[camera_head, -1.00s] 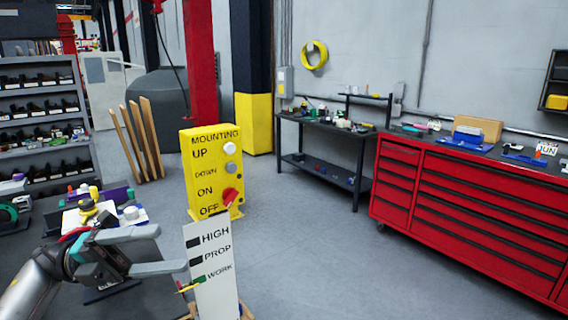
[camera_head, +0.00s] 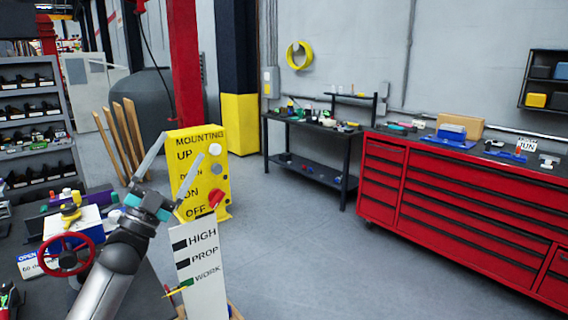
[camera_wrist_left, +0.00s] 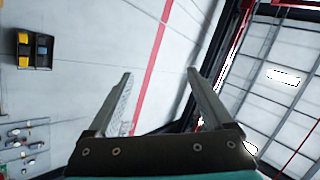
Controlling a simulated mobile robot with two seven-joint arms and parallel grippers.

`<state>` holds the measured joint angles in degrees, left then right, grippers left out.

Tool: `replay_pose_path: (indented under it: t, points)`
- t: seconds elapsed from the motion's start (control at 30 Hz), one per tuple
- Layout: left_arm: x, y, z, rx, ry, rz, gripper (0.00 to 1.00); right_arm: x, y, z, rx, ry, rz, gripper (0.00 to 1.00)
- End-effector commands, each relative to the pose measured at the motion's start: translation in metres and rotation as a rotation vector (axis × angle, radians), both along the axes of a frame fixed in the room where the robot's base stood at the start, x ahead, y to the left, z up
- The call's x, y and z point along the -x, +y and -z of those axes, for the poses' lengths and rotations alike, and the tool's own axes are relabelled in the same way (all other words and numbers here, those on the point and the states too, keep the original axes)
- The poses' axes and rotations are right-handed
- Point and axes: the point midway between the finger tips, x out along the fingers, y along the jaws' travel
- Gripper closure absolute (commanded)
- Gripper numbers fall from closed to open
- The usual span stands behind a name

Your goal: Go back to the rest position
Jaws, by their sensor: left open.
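My left gripper (camera_head: 180,165) is open and empty in the head view, its two fingers spread and pointing up. It covers part of the yellow control box (camera_head: 222,181) marked MOUNTING, UP, DOWN, ON and OFF; I cannot tell the gap in depth. In the left wrist view its fingers (camera_wrist_left: 158,95) stand apart with nothing between them, against the wall and ceiling. My right gripper is not in view.
A white HIGH, PROP, WORK panel (camera_head: 208,289) stands just right of my left arm. A red valve wheel (camera_head: 66,254) is left of it. A red tool cabinet (camera_head: 450,205) and a black bench (camera_head: 312,124) stand farther right. Open floor (camera_head: 300,260) lies between.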

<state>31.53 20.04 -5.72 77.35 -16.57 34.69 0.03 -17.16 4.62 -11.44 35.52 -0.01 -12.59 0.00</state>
Motion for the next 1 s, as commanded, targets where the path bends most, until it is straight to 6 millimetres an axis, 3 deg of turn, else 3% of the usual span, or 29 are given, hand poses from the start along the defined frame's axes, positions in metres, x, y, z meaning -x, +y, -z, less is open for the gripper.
replay_pose_path:
  t: [0.2,0.47,0.5,0.77,1.0]
  points:
    - [-0.049,0.051,0.044,0.193,0.335,-0.168,0.15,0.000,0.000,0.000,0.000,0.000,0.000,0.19]
    - [-0.074,0.089,0.125,0.379,0.747,-0.308,0.15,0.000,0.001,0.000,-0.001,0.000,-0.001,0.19]
    - [-0.071,0.086,0.167,0.376,0.800,-0.315,0.15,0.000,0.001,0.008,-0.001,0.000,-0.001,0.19]
    - [-0.028,0.074,0.359,0.374,1.087,-0.364,0.15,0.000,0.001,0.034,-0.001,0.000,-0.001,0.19]
    - [0.052,0.058,0.525,0.364,1.359,-0.411,0.15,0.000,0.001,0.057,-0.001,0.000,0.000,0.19]
